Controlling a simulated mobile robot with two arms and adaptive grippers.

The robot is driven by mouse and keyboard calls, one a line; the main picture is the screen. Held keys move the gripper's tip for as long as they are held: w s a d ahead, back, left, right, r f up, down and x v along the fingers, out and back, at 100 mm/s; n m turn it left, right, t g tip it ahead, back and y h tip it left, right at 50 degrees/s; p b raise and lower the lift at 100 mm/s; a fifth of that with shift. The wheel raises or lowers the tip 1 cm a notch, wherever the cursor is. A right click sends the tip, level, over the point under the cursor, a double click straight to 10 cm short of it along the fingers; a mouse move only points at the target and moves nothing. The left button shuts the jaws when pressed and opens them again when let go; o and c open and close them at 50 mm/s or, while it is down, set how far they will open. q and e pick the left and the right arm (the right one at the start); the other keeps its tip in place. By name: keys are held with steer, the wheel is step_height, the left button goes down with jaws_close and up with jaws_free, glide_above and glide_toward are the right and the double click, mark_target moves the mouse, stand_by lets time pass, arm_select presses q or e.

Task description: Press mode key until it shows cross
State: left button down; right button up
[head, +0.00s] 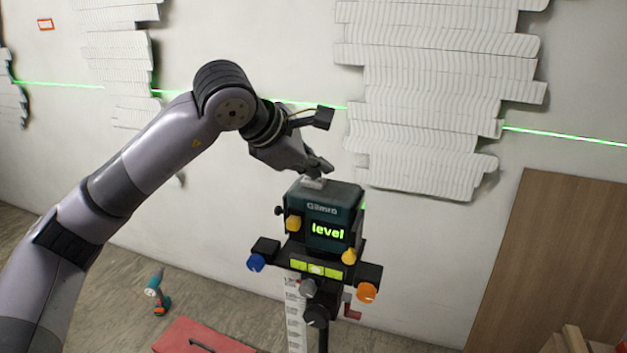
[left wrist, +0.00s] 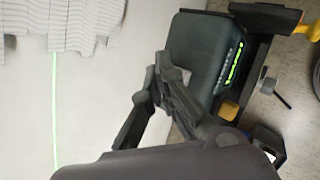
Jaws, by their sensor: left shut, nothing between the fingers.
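The dark teal laser level (head: 333,203) stands on a tripod head, and its display (head: 327,231) reads "level" in green letters. A small pale key (head: 313,183) shows on top of its housing, just under my left gripper (head: 325,168). My left gripper is shut and empty, pointing down at the housing's top; I cannot tell whether its tips touch the key. My right gripper is out of view.
Coloured knobs, such as an orange one (head: 367,292), stick out below the level. A red toolbox (head: 200,340) and a drill (head: 157,293) are on the floor; a wooden panel (head: 550,260) stands right.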

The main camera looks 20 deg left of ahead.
mark_target(316, 182)
arm_select(q)
steer(key=shift+f, duration=0.25)
stand_by(0.4)
steer(key=shift+r+p, duration=0.3)
steer(key=shift+r, duration=0.6)
steer(key=shift+r, duration=0.1)
steer(key=shift+r+p, duration=1.6)
steer(key=shift+r, duration=0.85)
